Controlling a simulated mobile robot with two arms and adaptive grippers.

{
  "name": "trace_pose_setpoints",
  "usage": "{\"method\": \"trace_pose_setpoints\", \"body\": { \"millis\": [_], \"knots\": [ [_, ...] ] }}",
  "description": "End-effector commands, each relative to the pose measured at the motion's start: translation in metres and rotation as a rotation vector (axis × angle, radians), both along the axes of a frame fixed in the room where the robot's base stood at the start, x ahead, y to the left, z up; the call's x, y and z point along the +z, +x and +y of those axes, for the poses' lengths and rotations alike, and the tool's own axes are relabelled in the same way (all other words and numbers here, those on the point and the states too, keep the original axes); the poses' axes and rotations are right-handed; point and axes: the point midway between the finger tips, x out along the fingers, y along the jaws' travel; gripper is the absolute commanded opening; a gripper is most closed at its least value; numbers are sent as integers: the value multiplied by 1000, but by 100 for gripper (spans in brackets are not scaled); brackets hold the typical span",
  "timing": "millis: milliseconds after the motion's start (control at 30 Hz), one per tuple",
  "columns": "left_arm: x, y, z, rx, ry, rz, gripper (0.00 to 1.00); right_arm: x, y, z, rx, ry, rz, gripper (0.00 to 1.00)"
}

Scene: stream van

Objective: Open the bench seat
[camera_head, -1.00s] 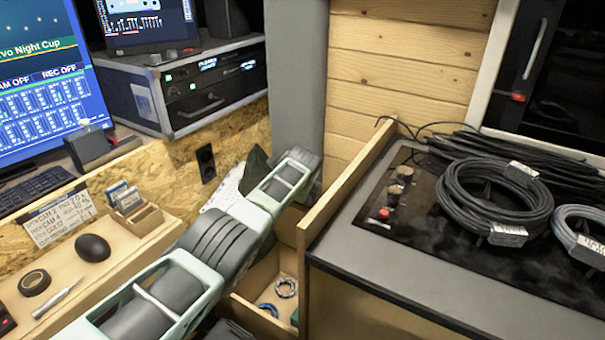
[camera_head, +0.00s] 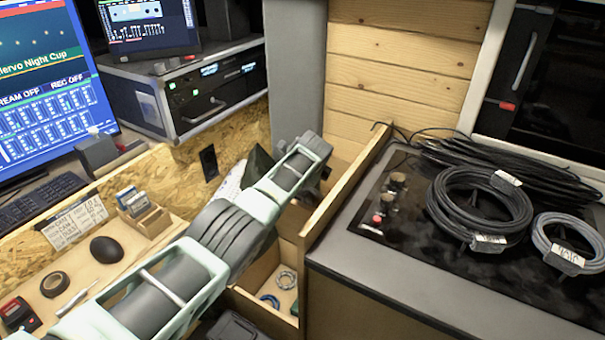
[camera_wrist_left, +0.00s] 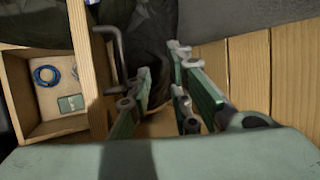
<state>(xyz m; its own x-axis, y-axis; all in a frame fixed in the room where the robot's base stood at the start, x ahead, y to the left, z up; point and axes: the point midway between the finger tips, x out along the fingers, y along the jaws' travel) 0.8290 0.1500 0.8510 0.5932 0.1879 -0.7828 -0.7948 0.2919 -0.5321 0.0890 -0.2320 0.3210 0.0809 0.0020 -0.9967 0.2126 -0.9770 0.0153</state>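I cannot pick out the bench seat for sure. A low open wooden compartment (camera_head: 258,312) holding cable rings shows below my left arm, and it also shows at the left of the left wrist view (camera_wrist_left: 75,128). My left arm reaches across the head view; its gripper end (camera_head: 318,178) is low beside an upright wooden board (camera_head: 350,185), with the fingertips unclear there. In the left wrist view my left gripper (camera_wrist_left: 164,62) has its fingers apart, with dark fabric behind and nothing seen between them. My right gripper is out of view.
A dark-topped counter (camera_head: 335,250) with coiled cables (camera_head: 480,212) stands right. A grey post (camera_head: 295,70) rises behind the gripper. Wood planks (camera_wrist_left: 245,70) lie close right of the fingers.

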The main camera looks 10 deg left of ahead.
Motion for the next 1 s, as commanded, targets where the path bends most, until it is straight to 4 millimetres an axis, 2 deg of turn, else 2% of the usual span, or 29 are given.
{"method": "trace_pose_setpoints", "body": {
  "millis": [33, 133, 700, 1000],
  "knots": [
    [1, -3, 0, 2, 3, 12, 16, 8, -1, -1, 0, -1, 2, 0],
    [-2, -6, 2, 5, 5, 19, 16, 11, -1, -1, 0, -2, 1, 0],
    [-6, -8, 4, 9, 7, 25, 16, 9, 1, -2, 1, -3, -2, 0],
    [3, -13, 1, 8, 5, 23, 16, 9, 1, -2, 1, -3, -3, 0]
  ]
}}
